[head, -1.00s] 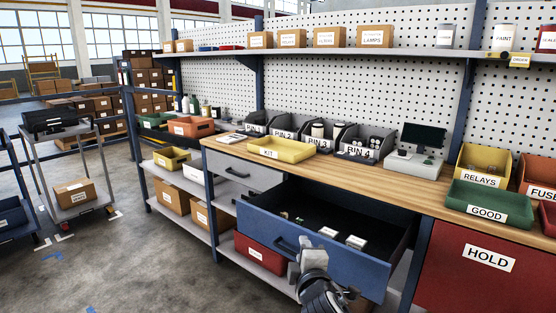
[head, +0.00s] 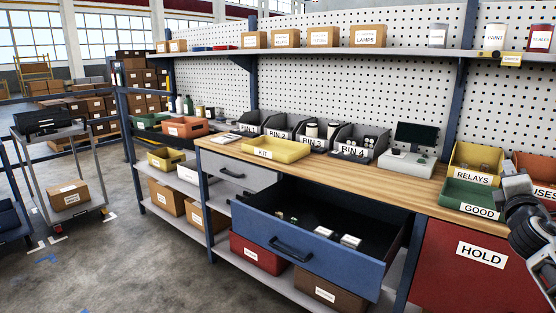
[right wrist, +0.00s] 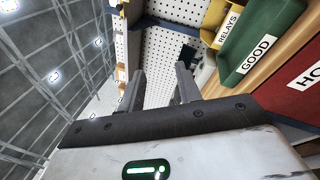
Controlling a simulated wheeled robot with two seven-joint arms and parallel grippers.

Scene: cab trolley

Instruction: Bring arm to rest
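My right arm comes in at the right edge of the head view, its gripper (head: 516,186) raised in front of the green GOOD bin (head: 470,197). In the right wrist view the two fingers of this gripper (right wrist: 160,84) stand apart with nothing between them. The gripper is clear of the blue drawer (head: 320,258), which stands pulled out with a few small pale items inside. The drawer's dark handle (head: 291,249) is free. My left gripper is not in view.
The wooden bench top (head: 405,189) holds a yellow KIT tray (head: 276,149), grey bins, a small monitor (head: 416,135) and the RELAYS bin (head: 474,163). A red HOLD panel (head: 470,270) is below my right gripper. Open floor lies at the left.

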